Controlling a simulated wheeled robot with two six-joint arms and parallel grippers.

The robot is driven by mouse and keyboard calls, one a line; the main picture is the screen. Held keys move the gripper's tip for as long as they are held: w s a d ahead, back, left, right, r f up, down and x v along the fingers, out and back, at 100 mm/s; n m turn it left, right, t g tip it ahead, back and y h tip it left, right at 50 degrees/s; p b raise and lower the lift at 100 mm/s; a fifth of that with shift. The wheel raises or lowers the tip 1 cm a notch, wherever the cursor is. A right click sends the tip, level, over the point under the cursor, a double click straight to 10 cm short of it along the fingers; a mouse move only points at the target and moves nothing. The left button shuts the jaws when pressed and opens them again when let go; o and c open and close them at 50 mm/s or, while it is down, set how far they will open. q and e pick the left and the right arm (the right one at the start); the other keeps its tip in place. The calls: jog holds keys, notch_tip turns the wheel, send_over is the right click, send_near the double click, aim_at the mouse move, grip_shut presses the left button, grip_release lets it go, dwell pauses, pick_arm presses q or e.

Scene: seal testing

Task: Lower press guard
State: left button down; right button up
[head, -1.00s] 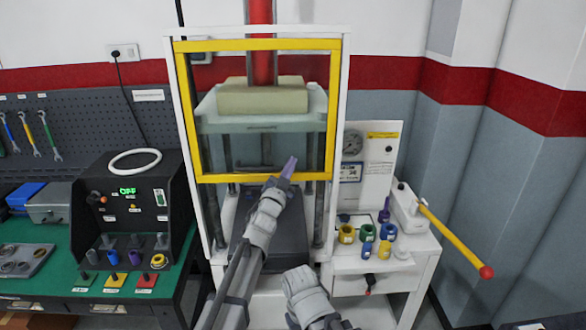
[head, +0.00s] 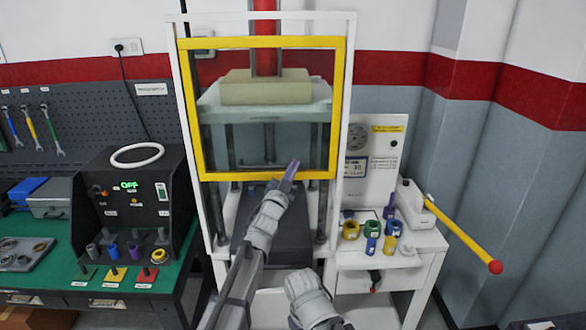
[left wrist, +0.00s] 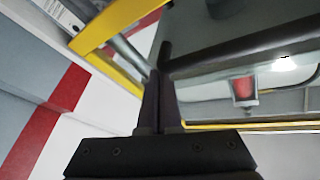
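The press guard is a yellow frame (head: 194,112) across the front of the white press (head: 353,60). Its lower bar (head: 225,177) is level with the space below the pale green plate. My left gripper (head: 290,170) is at this lower bar, right of its middle. In the left wrist view, my dark fingers (left wrist: 160,90) look together, with no object seen between them. Part of the yellow frame (left wrist: 110,25) shows there, and a dark bar (left wrist: 245,48) passes near the fingertips. I cannot tell whether they touch the guard. My right arm is low in the head view; its gripper is not visible.
A pale block (head: 265,88) rests on the press plate. Right, a side table (head: 410,240) holds coloured rings and a yellow lever (head: 460,235) with a red knob. Left, a black control box (head: 128,190) showing OFF stands on a green bench (head: 60,255).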

notch_tip(320, 180, down, 28)
jog(key=b, duration=2.6)
jog(key=shift+r, duration=0.45)
